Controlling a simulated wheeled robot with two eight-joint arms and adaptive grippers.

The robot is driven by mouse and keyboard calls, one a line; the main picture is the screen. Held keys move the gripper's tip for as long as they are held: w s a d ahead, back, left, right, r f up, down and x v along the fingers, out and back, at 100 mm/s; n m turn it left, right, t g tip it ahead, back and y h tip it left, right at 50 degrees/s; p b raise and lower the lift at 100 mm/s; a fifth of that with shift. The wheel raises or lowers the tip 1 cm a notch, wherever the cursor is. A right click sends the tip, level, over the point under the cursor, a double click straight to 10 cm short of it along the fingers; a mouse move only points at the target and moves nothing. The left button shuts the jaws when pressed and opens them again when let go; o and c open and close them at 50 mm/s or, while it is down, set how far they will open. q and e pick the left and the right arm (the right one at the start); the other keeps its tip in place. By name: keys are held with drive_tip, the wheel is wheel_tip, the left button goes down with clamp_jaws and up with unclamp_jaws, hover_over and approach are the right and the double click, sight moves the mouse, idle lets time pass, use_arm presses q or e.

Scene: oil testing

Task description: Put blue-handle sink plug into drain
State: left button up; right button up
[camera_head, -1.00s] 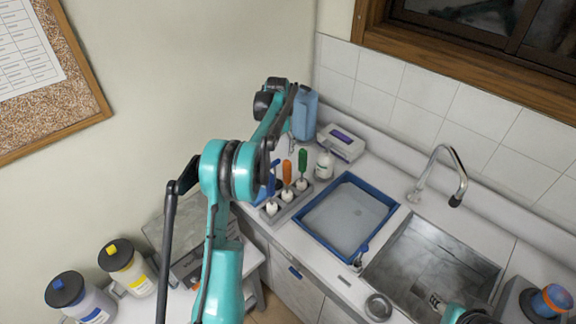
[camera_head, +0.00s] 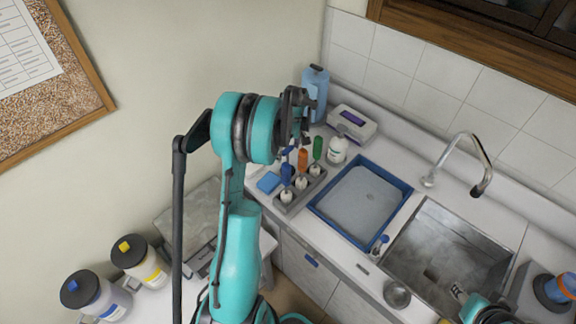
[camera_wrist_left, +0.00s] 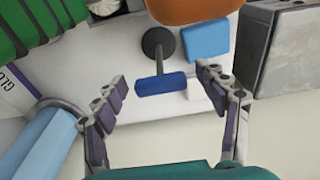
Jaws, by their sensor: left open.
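In the left wrist view, the sink plug (camera_wrist_left: 160,84) shows a dark blue bar handle, a thin stem and a dark round base. Its handle lies between the spread fingers of my left gripper (camera_wrist_left: 165,112), with gaps on both sides. In the head view my left gripper (camera_head: 298,132) is open above the back left of the counter; a bit of dark blue (camera_head: 288,151) shows just below it, mostly hidden. The drain (camera_head: 430,274) is a dark spot in the steel sink (camera_head: 470,246). Part of my right gripper (camera_head: 459,292) shows at the sink's front edge; its jaws are unclear.
A grey rack (camera_head: 290,203) holds blue-, orange- and green-handled tools close to my left gripper. A light blue sponge (camera_head: 268,182), white bottle (camera_head: 337,150), blue bottle (camera_head: 315,92) and glove box (camera_head: 352,124) stand around it.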

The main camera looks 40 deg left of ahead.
use_arm(q)
drive_tip(key=shift+a+f, duration=0.1)
drive_tip(key=shift+f, duration=0.5)
clamp_jaws()
drive_tip(key=shift+r, duration=0.1)
